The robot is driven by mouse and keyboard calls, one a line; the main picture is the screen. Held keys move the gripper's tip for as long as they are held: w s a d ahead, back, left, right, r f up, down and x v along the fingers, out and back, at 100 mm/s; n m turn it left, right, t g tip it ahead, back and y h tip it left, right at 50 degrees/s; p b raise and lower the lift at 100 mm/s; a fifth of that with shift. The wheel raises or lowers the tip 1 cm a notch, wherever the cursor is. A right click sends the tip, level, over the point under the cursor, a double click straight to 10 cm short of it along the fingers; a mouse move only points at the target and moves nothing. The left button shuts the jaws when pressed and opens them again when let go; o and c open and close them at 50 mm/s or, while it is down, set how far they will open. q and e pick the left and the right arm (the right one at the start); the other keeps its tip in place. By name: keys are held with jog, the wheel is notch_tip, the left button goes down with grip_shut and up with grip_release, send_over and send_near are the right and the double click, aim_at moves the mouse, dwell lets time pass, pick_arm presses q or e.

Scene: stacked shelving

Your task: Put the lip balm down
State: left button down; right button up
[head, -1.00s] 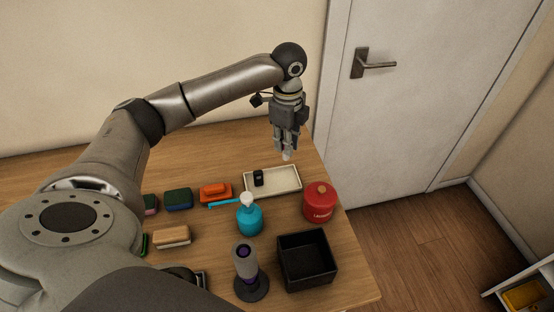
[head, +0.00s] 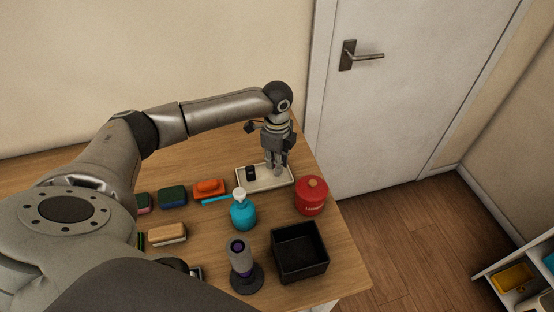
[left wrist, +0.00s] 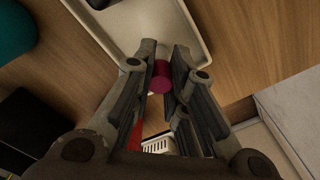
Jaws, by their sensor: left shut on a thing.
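The lip balm (left wrist: 161,77) is a small magenta cylinder held between my left gripper's fingertips in the left wrist view. My left gripper (head: 276,168) is shut on it and points down at the right half of the shallow cream tray (head: 262,184). The fingers hide most of the balm in the head view, and I cannot tell whether it touches the tray floor. The tray also shows behind the balm in the left wrist view (left wrist: 185,30). My right gripper is not in view.
A small black item (head: 250,172) stands in the tray's left part. In front are a teal pump bottle (head: 243,215), a red lidded canister (head: 311,197), a black open box (head: 300,252) and a grey-purple item on a stand (head: 241,262). Sponges and brushes lie left.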

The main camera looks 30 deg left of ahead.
pick_arm(q)
jog(key=c, duration=1.5)
grip_release()
jog(key=shift+f, duration=0.1)
jog(key=shift+o, duration=0.2)
notch_tip(320, 180, up, 12)
jog(key=b, duration=0.2)
